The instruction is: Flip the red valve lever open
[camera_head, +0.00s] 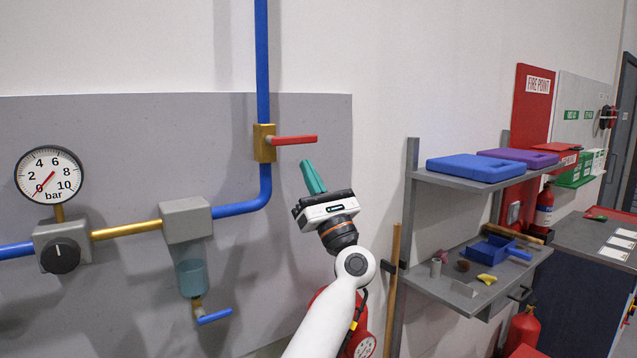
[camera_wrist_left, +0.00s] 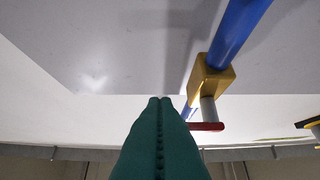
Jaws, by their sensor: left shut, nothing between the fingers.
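The red valve lever (camera_head: 292,140) sticks out sideways to the right from a brass valve body (camera_head: 264,143) on the vertical blue pipe. My left gripper (camera_head: 309,168) has teal fingers, shut and empty. In the head view its tips are just below the lever's outer end, with a gap showing. In the left wrist view the teal fingers (camera_wrist_left: 160,105) point up the picture. There the red lever (camera_wrist_left: 206,127) shows to the right of the fingers, with the brass body (camera_wrist_left: 211,78) above it. My right gripper is not in view.
A pressure gauge (camera_head: 48,175) and black knob (camera_head: 60,256) are at the left, with a grey block (camera_head: 186,220) and cup (camera_head: 192,278) between. A shelf (camera_head: 470,180) with blue and purple cases stands at the right. The wall around the lever is free.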

